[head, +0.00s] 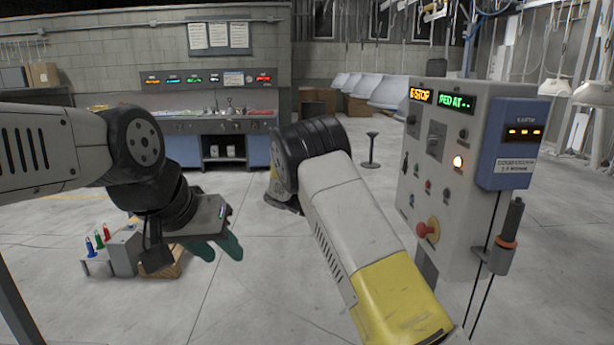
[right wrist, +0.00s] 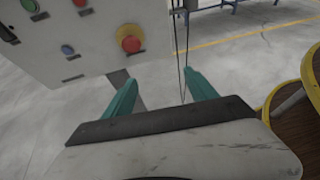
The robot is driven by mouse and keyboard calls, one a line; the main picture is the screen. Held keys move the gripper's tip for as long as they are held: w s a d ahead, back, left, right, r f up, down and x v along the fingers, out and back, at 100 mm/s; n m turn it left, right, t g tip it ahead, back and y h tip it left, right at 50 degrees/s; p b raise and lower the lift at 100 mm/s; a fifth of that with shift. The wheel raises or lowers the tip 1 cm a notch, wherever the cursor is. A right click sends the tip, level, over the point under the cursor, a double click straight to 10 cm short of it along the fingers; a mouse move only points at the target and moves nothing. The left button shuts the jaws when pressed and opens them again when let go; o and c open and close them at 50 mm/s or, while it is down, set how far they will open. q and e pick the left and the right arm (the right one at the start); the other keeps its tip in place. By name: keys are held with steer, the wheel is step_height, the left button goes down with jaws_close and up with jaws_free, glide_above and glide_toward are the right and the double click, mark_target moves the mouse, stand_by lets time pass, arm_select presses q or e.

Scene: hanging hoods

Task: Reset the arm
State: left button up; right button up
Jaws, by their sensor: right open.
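My left gripper (head: 217,247) hangs at the left of the head view with its two green fingers apart and nothing between them. My right arm, white and yellow with a black joint, crosses the middle of the head view; its gripper does not show there. In the right wrist view the right gripper (right wrist: 160,82) is open and empty, its green fingers spread below the control box (right wrist: 95,40). That grey control box also stands at the right of the head view (head: 447,190), with a red knob (head: 427,229) on its front.
A blue unit (head: 519,143) and a cylindrical holder (head: 500,258) with hanging cables are on the box's right side. A workbench (head: 212,124) is at the back.

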steer(key=s+r+m+t+y, duration=0.2)
steer(key=s+r+m+y, duration=0.2)
steer(key=s, duration=0.5)
steer(key=s+r+m+t+y, duration=0.3)
steer(key=s+r+m+y, duration=0.2)
steer(key=s, duration=0.5)
steer(key=s+r+m+t+y, duration=0.2)
steer(key=s+r+m+y, duration=0.2)
steer(key=s, duration=0.6)
steer(key=m+y, duration=0.2)
steer(key=m, duration=0.1)
steer(key=shift+a+r+m+t, duration=0.3)
steer(key=shift+r+t, duration=0.1)
